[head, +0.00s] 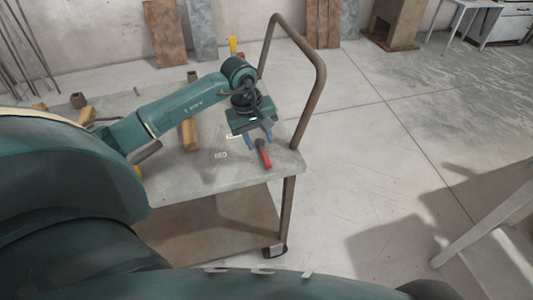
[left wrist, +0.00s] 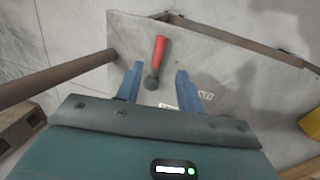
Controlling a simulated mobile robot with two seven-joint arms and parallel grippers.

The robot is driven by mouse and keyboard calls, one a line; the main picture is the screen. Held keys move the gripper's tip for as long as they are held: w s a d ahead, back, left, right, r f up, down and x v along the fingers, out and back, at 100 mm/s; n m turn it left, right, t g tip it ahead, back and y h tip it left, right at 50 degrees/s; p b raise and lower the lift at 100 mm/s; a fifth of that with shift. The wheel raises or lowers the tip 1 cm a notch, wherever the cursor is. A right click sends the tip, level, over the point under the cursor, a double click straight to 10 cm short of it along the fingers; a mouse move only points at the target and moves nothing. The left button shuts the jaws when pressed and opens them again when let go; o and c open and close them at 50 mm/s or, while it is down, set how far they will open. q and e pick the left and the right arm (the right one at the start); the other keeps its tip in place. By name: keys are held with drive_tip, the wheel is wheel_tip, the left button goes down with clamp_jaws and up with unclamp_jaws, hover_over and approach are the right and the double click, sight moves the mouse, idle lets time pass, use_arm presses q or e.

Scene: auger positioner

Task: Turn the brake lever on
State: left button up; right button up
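The brake lever (head: 265,158) has a red handle and a dark round pivot end. It lies on the grey cart top (head: 225,182) near the front right corner. It also shows in the left wrist view (left wrist: 159,50), with its dark end between my fingers and its red handle pointing beyond the fingertips. My left gripper (head: 259,140) has blue fingers spread apart and points down over the lever. In the left wrist view (left wrist: 158,71) a gap shows on both sides of the lever; the height between fingers and lever is hard to tell. My right gripper is not in view.
A brown tubular handle (head: 317,92) rises at the cart's right side, close to my left wrist. Wooden blocks (head: 189,135) and yellow parts (head: 232,44) are on the cart. A lower shelf (head: 225,225) sits below. The floor right of the cart is mostly clear.

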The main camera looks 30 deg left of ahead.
sight(266, 159)
use_arm(q)
drive_tip(key=f, duration=0.2)
drive_tip(key=w+f, duration=0.1)
drive_tip(key=f, duration=0.2)
drive_tip(key=d+f, duration=0.1)
drive_tip(key=f, duration=0.1)
drive_tip(key=shift+w+f, duration=0.15)
drive_tip(key=shift+c, duration=0.4)
clamp_jaws()
